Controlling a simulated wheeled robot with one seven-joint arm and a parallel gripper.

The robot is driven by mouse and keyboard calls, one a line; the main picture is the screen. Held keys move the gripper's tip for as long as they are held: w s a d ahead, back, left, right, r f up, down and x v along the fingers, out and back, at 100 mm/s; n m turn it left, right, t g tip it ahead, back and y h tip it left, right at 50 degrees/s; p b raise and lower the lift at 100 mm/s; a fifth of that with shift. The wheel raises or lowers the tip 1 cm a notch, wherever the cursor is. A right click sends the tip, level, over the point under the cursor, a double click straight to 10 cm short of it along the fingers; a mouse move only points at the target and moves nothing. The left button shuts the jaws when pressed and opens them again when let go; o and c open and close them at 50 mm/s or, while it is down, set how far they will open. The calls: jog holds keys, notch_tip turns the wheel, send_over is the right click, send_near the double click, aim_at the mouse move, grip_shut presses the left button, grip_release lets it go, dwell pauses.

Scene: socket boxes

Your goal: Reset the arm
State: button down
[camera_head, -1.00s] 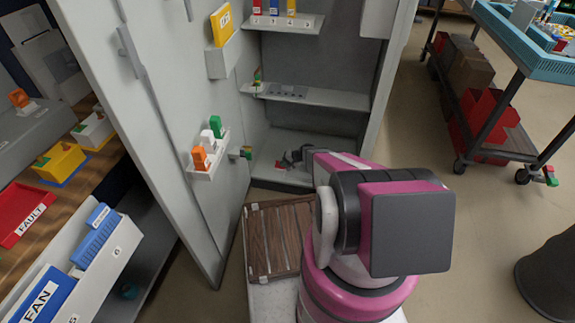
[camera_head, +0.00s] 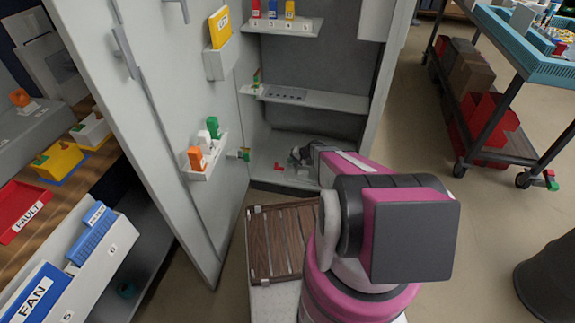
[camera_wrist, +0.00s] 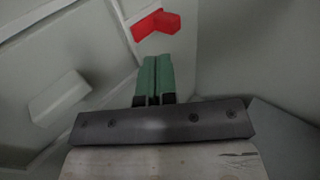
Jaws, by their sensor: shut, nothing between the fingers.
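My arm (camera_head: 385,215) is pink and dark grey and stands at the lower right of the head view, folded toward the open grey cabinet. My gripper (camera_wrist: 152,62) shows in the wrist view with its two green fingers side by side, shut and empty. In the head view the gripper end (camera_head: 300,155) is small and partly hidden near the cabinet's lowest compartment. A red piece (camera_wrist: 156,24) lies just beyond the fingertips in the wrist view, apart from them as far as I can tell.
The open cabinet door (camera_head: 150,110) carries a small rack (camera_head: 205,165) with orange, white and green pieces. A middle shelf (camera_head: 330,101) spans the cabinet above the gripper. A wooden slatted crate (camera_head: 282,245) sits below. A blue-topped cart (camera_head: 530,60) stands right. Open floor lies between.

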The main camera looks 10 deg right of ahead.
jog(key=v, duration=0.3)
dwell(0.4)
